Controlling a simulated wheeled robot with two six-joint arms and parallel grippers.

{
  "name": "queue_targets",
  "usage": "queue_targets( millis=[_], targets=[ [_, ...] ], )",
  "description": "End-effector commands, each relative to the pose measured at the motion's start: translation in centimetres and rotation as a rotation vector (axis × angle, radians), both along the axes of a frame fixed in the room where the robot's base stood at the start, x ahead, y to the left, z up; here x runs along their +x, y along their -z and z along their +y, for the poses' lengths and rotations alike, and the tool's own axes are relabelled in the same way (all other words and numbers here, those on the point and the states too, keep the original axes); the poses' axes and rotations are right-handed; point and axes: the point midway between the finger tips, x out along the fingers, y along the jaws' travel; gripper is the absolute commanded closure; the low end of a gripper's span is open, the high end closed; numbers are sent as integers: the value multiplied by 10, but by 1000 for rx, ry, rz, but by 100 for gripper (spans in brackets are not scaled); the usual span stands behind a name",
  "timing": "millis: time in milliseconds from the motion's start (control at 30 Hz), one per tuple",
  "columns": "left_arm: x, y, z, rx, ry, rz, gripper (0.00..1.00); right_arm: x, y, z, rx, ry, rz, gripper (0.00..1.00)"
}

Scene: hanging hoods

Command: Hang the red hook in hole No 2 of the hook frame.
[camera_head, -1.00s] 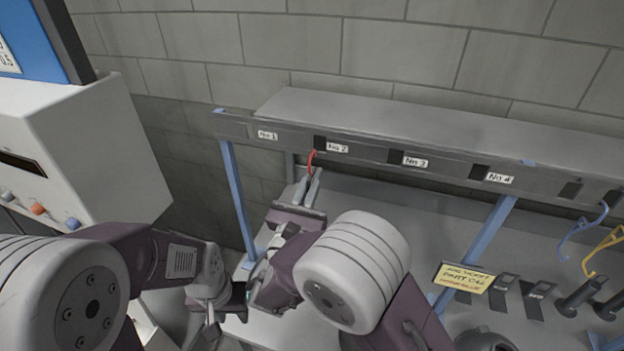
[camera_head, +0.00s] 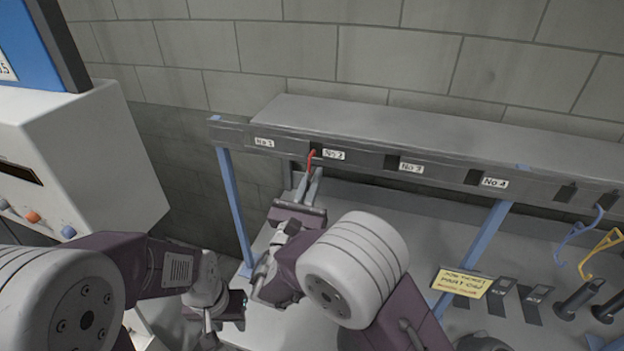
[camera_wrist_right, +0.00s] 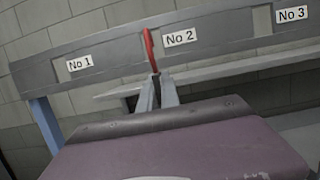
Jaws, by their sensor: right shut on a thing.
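The red hook (camera_head: 311,158) is held upright in my right gripper (camera_head: 313,182), which is shut on its lower part. Its curved top is at hole No 2 (camera_head: 316,149) of the hook frame (camera_head: 366,158), left of the No 2 label. In the right wrist view the hook (camera_wrist_right: 150,50) stands between the fingertips (camera_wrist_right: 157,82) and covers much of that hole. I cannot tell whether its tip is inside. My left gripper (camera_head: 212,322) is low at the left, away from the frame; its fingers are too unclear to judge.
A blue hook (camera_head: 580,232) and a yellow hook (camera_head: 602,250) hang at the frame's right end. A yellow note (camera_head: 463,283) and black holders stand on the grey table (camera_head: 400,232). A white machine (camera_head: 85,160) is at the left. Blue posts (camera_head: 235,205) carry the frame.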

Motion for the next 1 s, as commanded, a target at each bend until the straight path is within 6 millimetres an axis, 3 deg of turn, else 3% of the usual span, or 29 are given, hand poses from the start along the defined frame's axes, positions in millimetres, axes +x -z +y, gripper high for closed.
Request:
queue_targets(
  millis=[567, 1000],
  targets=[
    [0, 3, 0, 0, 0, 0, 64, 26, 1, -8, -1, 1, 0, 100],
    [0, 5, 0, 0, 0, 0, 64, 27, 2, -8, 0, 0, 0, 100]
  ],
)
